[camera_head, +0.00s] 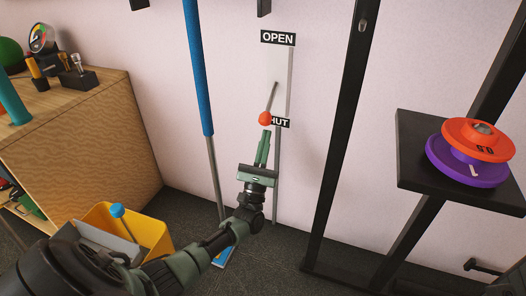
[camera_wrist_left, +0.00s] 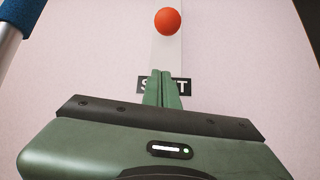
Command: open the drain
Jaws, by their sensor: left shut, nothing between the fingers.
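The drain lever is a thin grey rod (camera_head: 271,97) with an orange-red ball knob (camera_head: 265,118) at its lower end. It stands in front of a pale strip on the wall, between an OPEN label (camera_head: 278,37) above and a SHUT label (camera_head: 281,122) below. My left gripper (camera_head: 264,133) is shut and empty, its green fingers pointing up just under the knob. In the left wrist view the knob (camera_wrist_left: 168,21) shows above the fingertips (camera_wrist_left: 161,73), with a visible gap in the picture. The fingers cover the middle of the SHUT label (camera_wrist_left: 164,86) there. My right gripper is not in view.
A blue-handled pole (camera_head: 198,65) leans on the wall left of the lever. A yellow bucket (camera_head: 145,229) and a wooden shelf (camera_head: 110,135) stand further left. A black rack upright (camera_head: 340,130) and a shelf with orange (camera_head: 478,138) and purple plates (camera_head: 468,170) are right.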

